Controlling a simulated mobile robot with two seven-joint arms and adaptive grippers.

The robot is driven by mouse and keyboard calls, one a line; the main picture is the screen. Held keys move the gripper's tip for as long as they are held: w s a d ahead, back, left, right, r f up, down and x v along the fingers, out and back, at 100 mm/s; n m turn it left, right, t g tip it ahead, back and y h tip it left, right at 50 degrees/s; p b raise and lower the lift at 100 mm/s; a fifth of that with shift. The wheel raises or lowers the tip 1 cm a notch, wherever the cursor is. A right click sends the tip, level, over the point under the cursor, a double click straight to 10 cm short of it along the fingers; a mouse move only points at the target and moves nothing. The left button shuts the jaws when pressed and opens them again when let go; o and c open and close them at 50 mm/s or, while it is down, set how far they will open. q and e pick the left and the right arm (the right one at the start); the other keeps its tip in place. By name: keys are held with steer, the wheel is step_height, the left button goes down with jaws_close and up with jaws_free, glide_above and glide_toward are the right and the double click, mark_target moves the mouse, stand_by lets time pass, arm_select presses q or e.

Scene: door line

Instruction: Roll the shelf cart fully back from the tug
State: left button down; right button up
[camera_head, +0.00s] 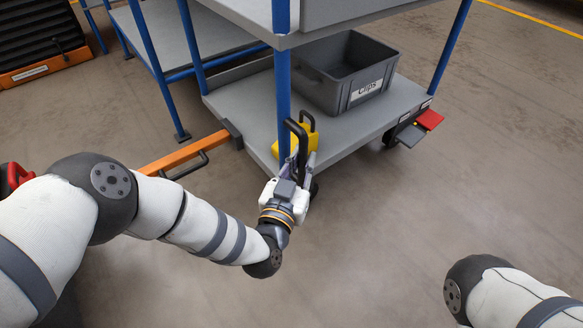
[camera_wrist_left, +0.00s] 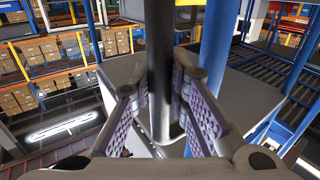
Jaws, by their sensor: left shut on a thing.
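The shelf cart (camera_head: 350,130) has grey decks, blue posts and a black upright handle (camera_head: 303,128) at its near corner post. My left gripper (camera_head: 300,162) is shut on this handle. In the left wrist view the dark handle bar (camera_wrist_left: 160,75) stands between the purple-padded fingers (camera_wrist_left: 163,110). An orange bar (camera_head: 183,153) with a black grip reaches from the left to a dark block (camera_head: 233,134) at the cart's left corner; I cannot tell whether they are latched. The tug's body cannot be made out. My right gripper is out of view.
Red (camera_head: 430,119) and grey (camera_head: 410,135) pedals stick out at the right. A blue-legged table (camera_head: 170,40) stands behind. The floor in front and right is clear.

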arm_select(q)
steer(key=w+d, duration=0.1)
steer(key=w+d+b, duration=0.1)
steer(key=d, duration=0.1)
steer(key=shift+w, duration=0.1)
steer(key=shift+d+r, duration=0.1)
steer(key=c, duration=1.5)
jaws_free()
steer(key=shift+w+d, duration=0.1)
steer(key=shift+d, duration=0.05)
steer(key=shift+c, duration=0.2)
steer(key=v, duration=1.2)
